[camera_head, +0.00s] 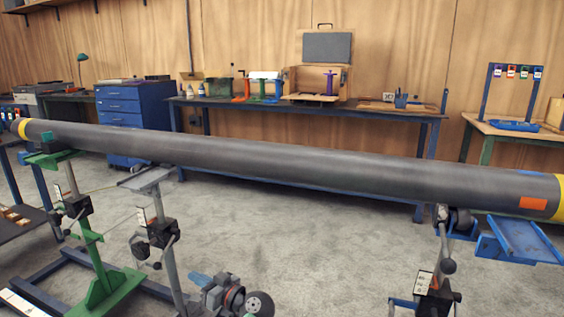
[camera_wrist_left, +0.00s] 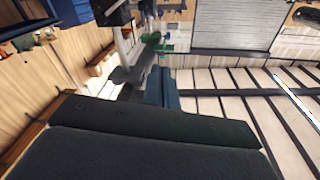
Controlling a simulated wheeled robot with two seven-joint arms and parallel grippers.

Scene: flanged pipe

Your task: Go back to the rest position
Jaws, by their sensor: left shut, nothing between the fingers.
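In the left wrist view, the dark body of my left gripper fills the lower part. Its two narrow fingers (camera_wrist_left: 161,75) lie together, shut, with nothing between them. I cannot make out my left gripper clearly in the head view. My right gripper does not show.
A long grey pipe (camera_head: 280,163) with yellow end bands crosses the head view. It rests on stands, including a green one (camera_head: 92,250) at left. A machine with a wheel (camera_head: 258,303) sits at the bottom centre. A workbench (camera_head: 300,107) stands behind, with grey floor between.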

